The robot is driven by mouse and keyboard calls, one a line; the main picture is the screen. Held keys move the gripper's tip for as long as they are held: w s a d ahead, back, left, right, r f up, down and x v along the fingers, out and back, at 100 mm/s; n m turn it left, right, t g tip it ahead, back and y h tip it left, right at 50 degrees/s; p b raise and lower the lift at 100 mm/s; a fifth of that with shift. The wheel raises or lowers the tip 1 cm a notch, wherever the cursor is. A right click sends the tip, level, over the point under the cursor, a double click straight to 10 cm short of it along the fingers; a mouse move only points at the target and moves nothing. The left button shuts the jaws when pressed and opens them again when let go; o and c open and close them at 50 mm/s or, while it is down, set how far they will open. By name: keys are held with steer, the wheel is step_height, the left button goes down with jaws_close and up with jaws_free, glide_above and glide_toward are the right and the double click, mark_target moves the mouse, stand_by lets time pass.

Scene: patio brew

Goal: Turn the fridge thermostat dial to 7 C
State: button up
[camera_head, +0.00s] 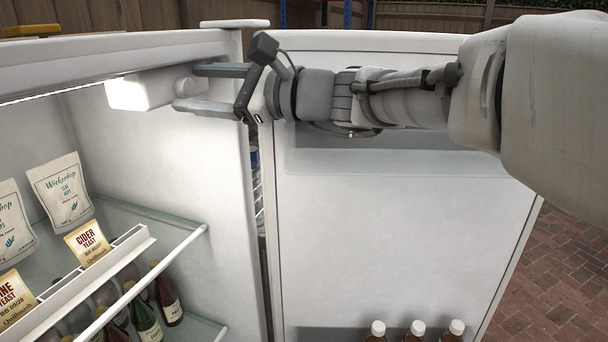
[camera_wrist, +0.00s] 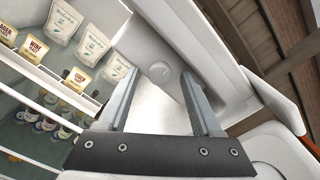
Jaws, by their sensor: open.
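The thermostat housing (camera_head: 138,91) is a white box under the fridge's inner top, in the upper left of the head view. Its white dial (camera_head: 184,82) sticks out from the right side. My gripper (camera_head: 190,88) reaches in from the right, with one finger above the dial and one below it. In the wrist view, the round dial (camera_wrist: 160,69) lies ahead, between the tips of my open gripper (camera_wrist: 160,76). The fingers look apart from it, though contact is hard to judge. No scale or number on the dial is readable.
The fridge door (camera_head: 390,215) stands open on the right, below my arm. The glass shelf (camera_head: 150,215) holds a white rack (camera_head: 95,268) of yeast packets and hop pouches (camera_head: 60,190). Bottles (camera_head: 168,300) stand lower. The fridge side wall (camera_head: 205,190) is close to my gripper.

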steer(key=m+p, duration=0.1)
steer(key=p, duration=0.1)
steer(key=m+p, duration=0.3)
steer(key=p, duration=0.1)
steer(key=shift+r, duration=0.25)
steer(key=m+p, duration=0.3)
steer(key=p, duration=0.1)
steer(key=shift+m+p, duration=0.3)
steer(key=shift+p, duration=0.1)
steer(key=b+v, duration=0.2)
steer(key=v, duration=1.6)
steer(key=s+d+f+n+g+h, duration=0.1)
steer(key=s+f+n+g+h, duration=0.1)
steer(key=s+f+n+h, duration=0.3)
steer(key=s+d+f+n+g+h+b, duration=0.1)
steer(key=s+f+n+h, duration=0.4)
steer(key=f, duration=0.7)
steer(key=shift+s+n+g, duration=0.6)
steer(key=shift+s+n, duration=0.35)
steer(key=shift+n, duration=1.05)
